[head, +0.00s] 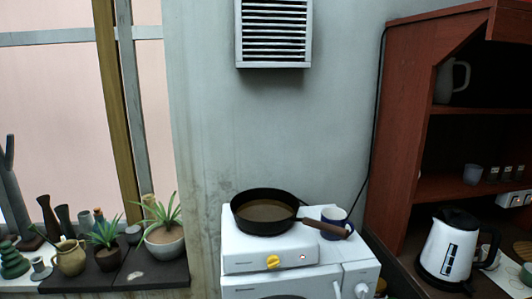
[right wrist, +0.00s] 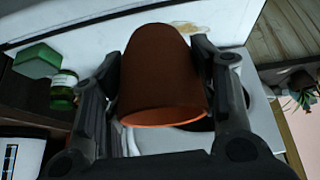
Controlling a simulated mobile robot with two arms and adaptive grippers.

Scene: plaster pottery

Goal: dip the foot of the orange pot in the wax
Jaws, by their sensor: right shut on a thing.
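In the right wrist view my right gripper (right wrist: 158,58) is shut on the orange pot (right wrist: 160,75), one finger on each side of its wall. The pot's outside looks dark reddish brown and its rim, nearest the camera, is brighter orange. Its far end points away from the camera; the foot's underside is hidden. In the head view a black pan (head: 262,226) with a dark wooden handle stands on the white cooker (head: 240,252). Brown liquid, apparently the wax (head: 264,211), lies in it. Neither gripper shows in the head view.
A blue-and-white mug (head: 333,224) stands close behind the pan handle. A windowsill with potted plants (head: 164,238) is at the left. A red-brown shelf (head: 400,110) and a white kettle (head: 449,245) are at the right. A green jar (right wrist: 63,90) shows in the wrist view.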

